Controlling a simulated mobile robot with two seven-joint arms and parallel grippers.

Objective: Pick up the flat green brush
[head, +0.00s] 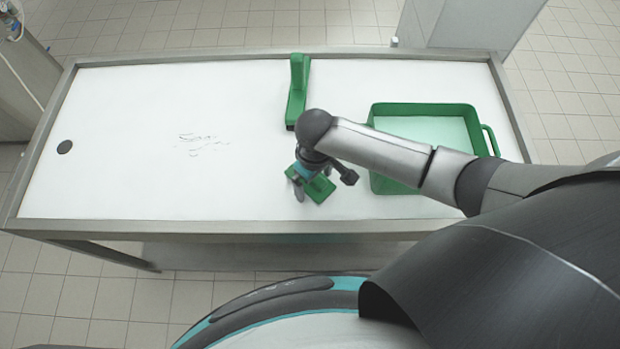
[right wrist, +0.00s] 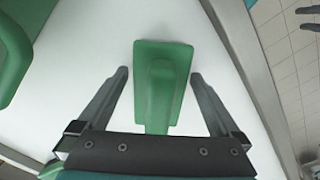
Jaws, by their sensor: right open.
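The flat green brush (head: 318,187) lies on the white table near its front edge. I cannot tell how far above the table the tips are.
A green tray (head: 377,184) with a side handle is at the right, partly behind my right forearm. The left half of the table (head: 120,150) is clear, apart from dark marks and a round drain hole (head: 64,147).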

